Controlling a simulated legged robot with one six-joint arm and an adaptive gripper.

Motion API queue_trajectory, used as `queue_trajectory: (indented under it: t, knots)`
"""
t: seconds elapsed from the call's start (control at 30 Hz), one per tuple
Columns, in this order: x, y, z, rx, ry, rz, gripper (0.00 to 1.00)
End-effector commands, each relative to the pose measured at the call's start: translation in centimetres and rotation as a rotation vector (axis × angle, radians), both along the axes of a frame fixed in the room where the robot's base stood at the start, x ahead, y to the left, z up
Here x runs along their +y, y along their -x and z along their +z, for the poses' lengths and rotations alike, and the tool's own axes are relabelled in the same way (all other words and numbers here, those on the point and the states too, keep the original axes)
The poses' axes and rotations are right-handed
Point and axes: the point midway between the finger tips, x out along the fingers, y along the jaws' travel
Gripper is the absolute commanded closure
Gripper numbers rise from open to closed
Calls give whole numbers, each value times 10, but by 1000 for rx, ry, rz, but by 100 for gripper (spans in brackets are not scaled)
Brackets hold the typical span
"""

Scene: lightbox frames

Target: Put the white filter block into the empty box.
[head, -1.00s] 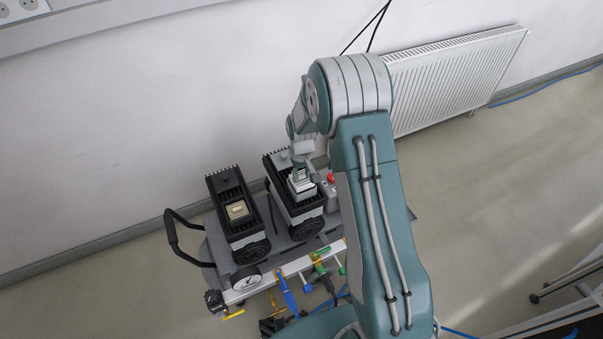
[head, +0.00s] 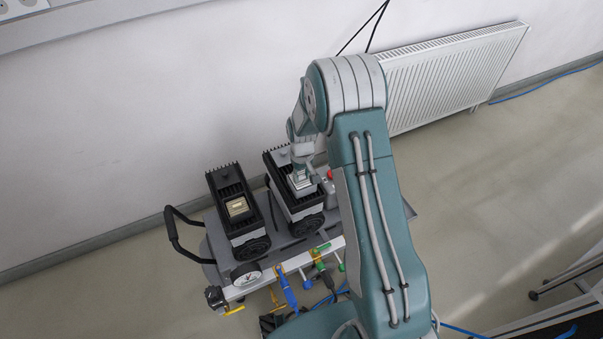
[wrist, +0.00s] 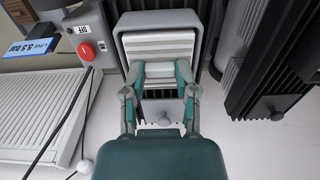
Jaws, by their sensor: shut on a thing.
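The white filter block (wrist: 158,46) shows in the wrist view as a ribbed white block within the grey rim of the box (wrist: 203,30). My gripper (wrist: 162,72) is shut on it, with one finger at each side. In the head view the block (head: 300,186) is mostly hidden under my gripper (head: 303,176), at the opening on top of the right black unit. The block looks level with or inside the box opening; how deep it sits I cannot tell. The left unit's box (head: 237,207) holds a pale tan insert.
Both finned black units stand on a grey cart (head: 212,235) with a black handle (head: 172,235) at the left. A red button (wrist: 86,50) on a grey control box is beside the right unit. Clamps and a gauge (head: 246,275) line the cart's front. A radiator (head: 450,75) is on the wall.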

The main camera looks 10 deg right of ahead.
Motion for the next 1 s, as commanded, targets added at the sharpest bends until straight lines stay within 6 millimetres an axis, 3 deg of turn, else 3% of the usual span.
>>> queue_trajectory:
  t: [1.0]
  knots:
    - [0, 0, -17, 0, 0, 0, 100]
